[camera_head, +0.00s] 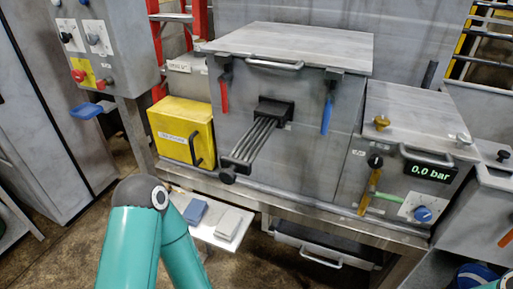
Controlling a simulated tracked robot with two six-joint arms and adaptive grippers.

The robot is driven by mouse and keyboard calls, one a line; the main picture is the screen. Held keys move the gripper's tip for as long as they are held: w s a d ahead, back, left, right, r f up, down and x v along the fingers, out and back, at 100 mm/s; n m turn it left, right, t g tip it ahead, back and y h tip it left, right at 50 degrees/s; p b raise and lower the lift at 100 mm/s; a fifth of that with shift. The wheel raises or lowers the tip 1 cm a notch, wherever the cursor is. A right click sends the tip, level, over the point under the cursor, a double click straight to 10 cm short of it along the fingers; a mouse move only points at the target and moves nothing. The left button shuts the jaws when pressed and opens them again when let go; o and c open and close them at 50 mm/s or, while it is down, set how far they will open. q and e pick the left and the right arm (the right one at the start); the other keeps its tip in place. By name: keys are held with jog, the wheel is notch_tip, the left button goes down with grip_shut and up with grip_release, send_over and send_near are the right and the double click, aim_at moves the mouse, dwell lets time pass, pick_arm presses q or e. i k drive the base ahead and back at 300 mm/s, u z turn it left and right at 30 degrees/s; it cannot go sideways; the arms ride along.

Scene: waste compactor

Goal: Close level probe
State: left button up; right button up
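I cannot tell for certain which part is the level probe. A grey metal compactor box (282,121) stands in the middle with a lid (292,46) lying flat on top. My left arm's teal links show at lower left, and a teal bit of my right arm shows in the bottom right corner. Neither gripper is visible.
A yellow box (182,131) sits left of the compactor. The right unit has a display (427,172) reading 0.0 bar, a yellow lever (370,192) and a blue knob (423,214). A control panel (99,41) with a red button stands upper left. A small tray (231,242) projects below the bench.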

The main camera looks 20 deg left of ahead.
aim_at(233, 162)
jog(key=u, duration=0.95)
jog(key=k, duration=1.2)
jog(key=z, duration=1)
jog(key=i, duration=0.5)
jog(key=u, duration=0.05)
